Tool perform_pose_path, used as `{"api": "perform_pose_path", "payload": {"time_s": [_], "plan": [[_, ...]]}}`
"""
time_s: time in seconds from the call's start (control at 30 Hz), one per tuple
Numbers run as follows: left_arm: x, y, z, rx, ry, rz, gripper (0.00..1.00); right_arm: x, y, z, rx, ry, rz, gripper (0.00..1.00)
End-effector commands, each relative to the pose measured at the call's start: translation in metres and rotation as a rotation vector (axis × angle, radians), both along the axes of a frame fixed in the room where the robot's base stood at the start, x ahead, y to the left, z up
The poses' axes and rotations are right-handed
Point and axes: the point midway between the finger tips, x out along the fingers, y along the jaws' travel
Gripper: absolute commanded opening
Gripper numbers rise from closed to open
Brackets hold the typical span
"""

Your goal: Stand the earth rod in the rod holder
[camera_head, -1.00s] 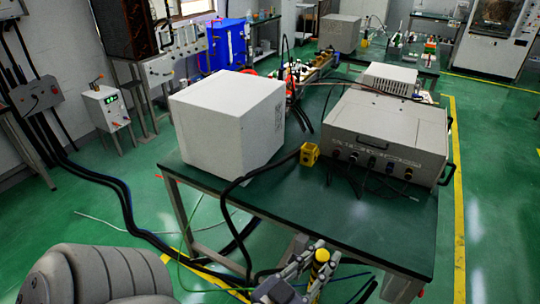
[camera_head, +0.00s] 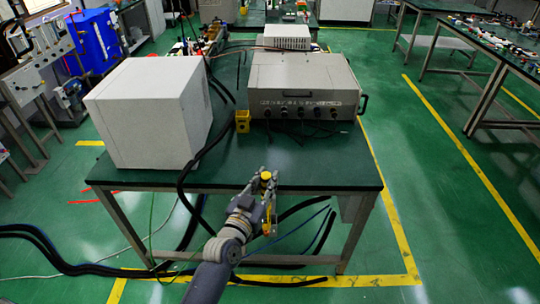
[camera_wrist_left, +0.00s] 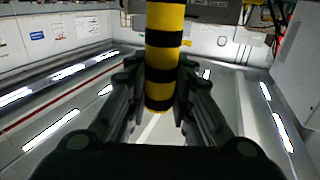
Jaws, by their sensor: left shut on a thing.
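The earth rod is yellow with black bands and sits between the fingers of my left gripper (camera_head: 268,190) at the table's front edge. In the left wrist view the rod (camera_wrist_left: 163,60) runs between the two closed-in fingers of the gripper (camera_wrist_left: 160,85), one end showing low between them and the other leaving the top of the picture. A small yellow block (camera_head: 243,124), seemingly the rod holder, stands on the table beyond the gripper. My right gripper is not in view.
A white box (camera_head: 140,120) stands on the left of the dark green table (camera_head: 310,172). A grey instrument case (camera_head: 303,88) stands at the back right, with cables in front. A black cable (camera_head: 185,178) hangs over the front edge. The table's front right is mostly clear.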

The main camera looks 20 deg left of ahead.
Motion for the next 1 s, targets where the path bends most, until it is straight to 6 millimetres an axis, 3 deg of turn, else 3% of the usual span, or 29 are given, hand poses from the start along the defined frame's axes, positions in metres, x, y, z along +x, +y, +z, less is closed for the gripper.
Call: {"api": "perform_pose_path", "payload": {"time_s": [0.03,0.1,0.33,0.5,0.93,1.0], "plan": [[0.021,0.003,0.004,0.001,-0.007,-0.001,0.0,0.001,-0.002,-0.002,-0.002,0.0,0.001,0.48],[0.042,0.007,0.007,0.0,-0.009,-0.004,0.0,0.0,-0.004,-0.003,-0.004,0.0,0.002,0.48],[0.085,0.014,0.017,-0.005,-0.007,-0.009,0.0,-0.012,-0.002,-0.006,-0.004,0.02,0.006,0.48],[0.093,0.016,0.019,-0.006,-0.007,-0.01,0.0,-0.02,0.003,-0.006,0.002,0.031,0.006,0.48],[0.092,0.016,0.022,-0.003,-0.005,-0.009,0.0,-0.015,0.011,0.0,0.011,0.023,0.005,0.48],[0.092,0.016,0.012,-0.004,-0.005,-0.009,0.0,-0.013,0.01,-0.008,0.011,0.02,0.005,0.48]]}}
